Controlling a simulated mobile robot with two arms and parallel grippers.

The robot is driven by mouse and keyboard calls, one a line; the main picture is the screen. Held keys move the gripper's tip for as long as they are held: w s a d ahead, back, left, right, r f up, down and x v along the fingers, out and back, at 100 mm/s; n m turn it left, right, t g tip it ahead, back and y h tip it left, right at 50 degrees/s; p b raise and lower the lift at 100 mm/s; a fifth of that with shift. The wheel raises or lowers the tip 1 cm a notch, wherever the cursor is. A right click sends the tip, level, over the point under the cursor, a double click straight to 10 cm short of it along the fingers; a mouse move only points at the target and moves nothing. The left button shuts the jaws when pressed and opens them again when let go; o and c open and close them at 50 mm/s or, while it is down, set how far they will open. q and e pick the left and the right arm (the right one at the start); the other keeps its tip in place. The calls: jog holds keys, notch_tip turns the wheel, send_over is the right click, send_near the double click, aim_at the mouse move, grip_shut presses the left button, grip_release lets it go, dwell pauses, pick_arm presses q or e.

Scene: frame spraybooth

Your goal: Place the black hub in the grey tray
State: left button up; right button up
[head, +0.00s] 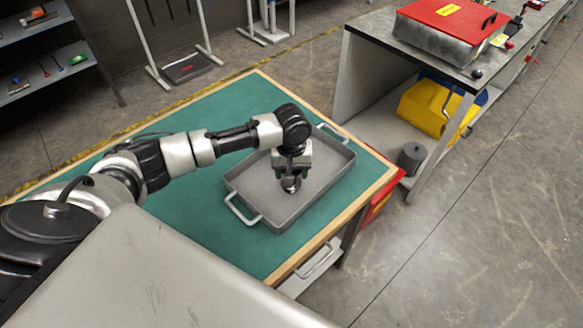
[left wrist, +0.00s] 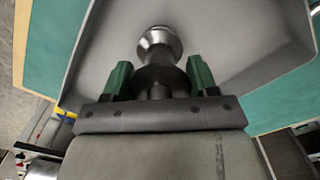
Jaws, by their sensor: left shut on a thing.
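The grey tray (head: 322,172) lies on the green table top, with a handle at each end. It also fills much of the left wrist view (left wrist: 235,28). My left gripper (head: 291,176) points down over the inside of the tray. In the left wrist view its two green fingers (left wrist: 160,82) are closed on the black hub (left wrist: 158,74), which has a dark flange and a shiny metal end. In the head view the hub (head: 291,185) shows just below the gripper. I cannot tell whether it touches the tray floor. My right gripper is not in view.
The green table (head: 215,220) has a wooden edge and is clear around the tray. A workbench (head: 372,55) stands at the back right, with a red-lidded box (head: 445,22) on top and a yellow item (head: 430,108) below. A shelf (head: 45,60) stands at the far left.

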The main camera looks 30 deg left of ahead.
pick_arm(q)
jog(key=o, duration=1.1)
jog(key=shift+f, duration=0.1)
notch_tip(320, 180, up, 12)
jog(key=shift+r+b, duration=0.15)
jog(key=shift+b, duration=0.8)
